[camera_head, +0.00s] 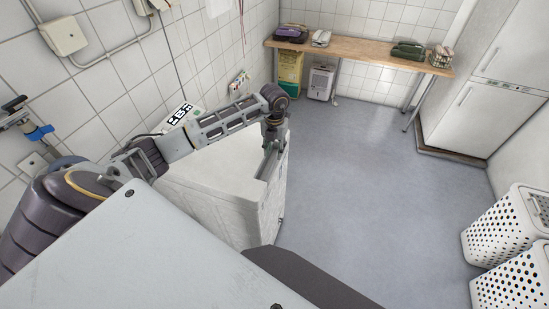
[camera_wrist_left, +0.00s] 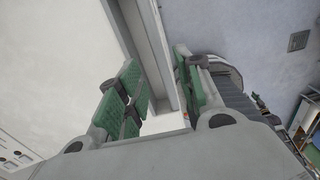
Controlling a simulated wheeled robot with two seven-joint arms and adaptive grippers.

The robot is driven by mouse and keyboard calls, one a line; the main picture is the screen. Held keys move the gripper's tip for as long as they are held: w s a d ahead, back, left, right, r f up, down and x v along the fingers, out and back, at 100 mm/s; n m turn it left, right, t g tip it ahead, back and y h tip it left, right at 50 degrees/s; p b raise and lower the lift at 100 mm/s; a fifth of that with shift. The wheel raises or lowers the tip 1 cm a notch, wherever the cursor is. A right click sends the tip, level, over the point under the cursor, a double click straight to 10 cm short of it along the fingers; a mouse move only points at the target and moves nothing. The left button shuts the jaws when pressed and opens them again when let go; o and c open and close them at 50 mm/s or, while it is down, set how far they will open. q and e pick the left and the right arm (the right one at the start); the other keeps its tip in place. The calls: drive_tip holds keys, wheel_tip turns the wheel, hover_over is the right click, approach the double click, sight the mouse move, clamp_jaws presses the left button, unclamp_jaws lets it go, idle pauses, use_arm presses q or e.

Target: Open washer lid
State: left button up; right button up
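The white washer (camera_head: 208,208) stands against the tiled wall at the left, partly hidden by my left arm. Its lid (camera_head: 225,160) looks flat and down on top; my arm crosses over it. My left gripper (camera_head: 268,165) points down at the washer's edge on the side facing the open floor. In the left wrist view, the gripper (camera_wrist_left: 157,95) has its green-padded fingers apart, with a pale grey edge strip (camera_wrist_left: 150,45) of the washer running between and beyond them. I cannot tell whether a finger touches it. My right gripper is not in view.
The grey floor (camera_head: 350,180) is clear to the right of the washer. White perforated baskets (camera_head: 510,225) stand at the right edge. A wooden bench (camera_head: 360,47) with several items is at the back, beside a white fridge (camera_head: 485,85).

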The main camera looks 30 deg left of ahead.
sight(274, 161)
use_arm(q)
drive_tip(key=shift+f+p, duration=0.35)
drive_tip(key=shift+f, duration=2.45)
clamp_jaws()
